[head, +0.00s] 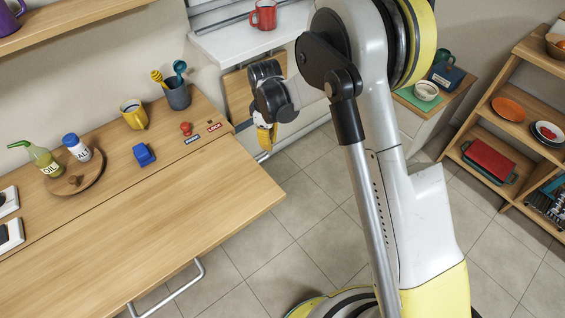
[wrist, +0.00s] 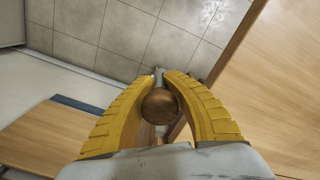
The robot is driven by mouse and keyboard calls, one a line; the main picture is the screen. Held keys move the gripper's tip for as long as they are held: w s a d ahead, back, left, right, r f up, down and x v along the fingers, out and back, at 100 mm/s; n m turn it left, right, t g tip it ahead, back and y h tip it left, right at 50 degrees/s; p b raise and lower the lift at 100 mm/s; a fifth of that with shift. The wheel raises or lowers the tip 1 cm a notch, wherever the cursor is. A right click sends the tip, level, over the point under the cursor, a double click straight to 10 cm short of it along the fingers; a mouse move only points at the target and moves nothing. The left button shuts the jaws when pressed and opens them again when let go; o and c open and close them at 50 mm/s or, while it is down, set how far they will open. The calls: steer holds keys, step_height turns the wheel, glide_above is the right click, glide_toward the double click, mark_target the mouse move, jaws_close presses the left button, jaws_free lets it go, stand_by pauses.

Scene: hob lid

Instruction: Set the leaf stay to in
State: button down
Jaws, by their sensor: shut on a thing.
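My gripper (wrist: 160,82) has its two yellow fingers closed around a round brown knob (wrist: 159,107) in the wrist view. A short grey metal piece (wrist: 158,74) shows at the fingertips just beyond the knob. I take this for the leaf stay, but its in or out position cannot be told. In the head view my gripper (head: 265,139) is low, just past the right end of the wooden worktop; the knob is hidden there. The wide wooden leaf (head: 150,225) lies flat in front of the worktop. Its edge also shows in the wrist view (wrist: 270,80).
On the worktop stand a red knob (head: 186,128) beside blue and red labels, a blue block (head: 144,154), a yellow mug (head: 134,114), a utensil pot (head: 177,94) and a round tray (head: 75,182). A shelf (head: 500,130) stands far right.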

steer(key=w+a+p, duration=0.1)
steer(key=w+a, duration=0.7)
steer(key=w, duration=0.5)
steer(key=shift+a, duration=0.35)
steer(key=shift+r, duration=0.1)
steer(key=c, duration=1.4)
jaws_free()
step_height(320, 180, up, 12)
steer(key=shift+f, duration=0.1)
